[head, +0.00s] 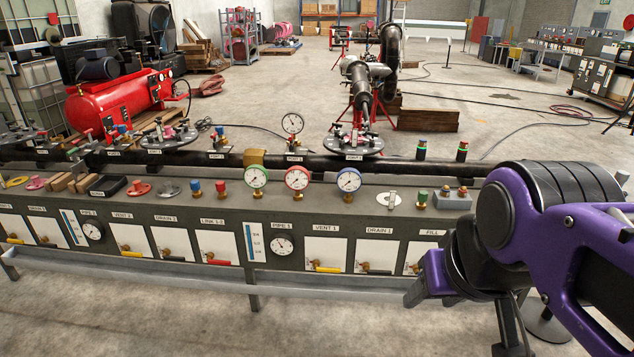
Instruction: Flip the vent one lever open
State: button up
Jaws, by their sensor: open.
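The vent 1 panel (325,250) is a white plate on the front of the long grey console, labelled VENT 1. Its lever (326,269) has a yellow handle, lies roughly level and points right from a small brass valve (311,263). My gripper (424,282) is at the end of my purple arm, right of the vent 1 panel, in front of the drain 1 and fill panels. It is open and apart from the lever. My gripper partly hides the fill panel.
The drain 1 panel (375,252) with a dark-handled lever is just right of vent 1. The pipe 1 gauge (282,245) is to its left. A metal rail (200,275) runs along the console's lower front. Bare concrete floor (150,325) lies before it.

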aim_at(316, 263)
jog(key=l+u, duration=0.35)
jog(key=i+j+z, duration=0.1)
jog(key=i+j, duration=0.3)
jog(key=i+j+z, duration=0.15)
jog(key=i+j, duration=0.3)
jog(key=i+j+z, duration=0.1)
jog(key=i+j, duration=0.3)
jog(key=i+j+z, duration=0.1)
jog(key=i+j, duration=0.25)
jog(key=j, duration=0.25)
jog(key=i+j+z, duration=0.15)
jog(key=i+j, duration=0.25)
jog(key=k+l, duration=0.25)
